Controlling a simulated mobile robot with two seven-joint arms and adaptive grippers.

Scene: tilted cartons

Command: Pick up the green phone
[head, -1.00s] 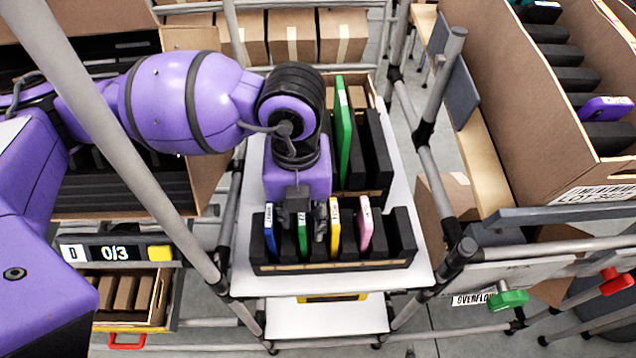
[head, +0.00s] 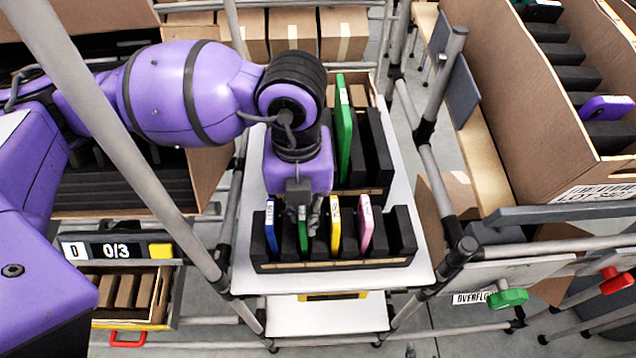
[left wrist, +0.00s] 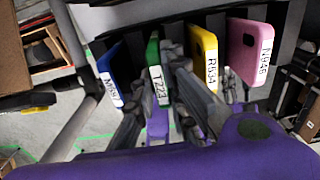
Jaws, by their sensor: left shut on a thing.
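The green phone (head: 303,233) stands upright in a slot of the black rack (head: 335,266) on the white shelf. It also shows in the left wrist view (left wrist: 153,58) with the label T223. My left gripper (head: 302,214) points down over the rack, its fingers on either side of the green phone and shut on it. In the left wrist view my left gripper (left wrist: 155,95) covers part of the phone. A second, larger green phone (head: 343,130) stands in the rack behind. My right gripper is not in view.
In the front rack, a blue phone (head: 271,228) stands left of the green one; a yellow phone (head: 335,225) and a pink phone (head: 365,224) stand right. Metal posts flank the shelf. A carton (head: 560,110) holding a purple phone (head: 605,107) is at right.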

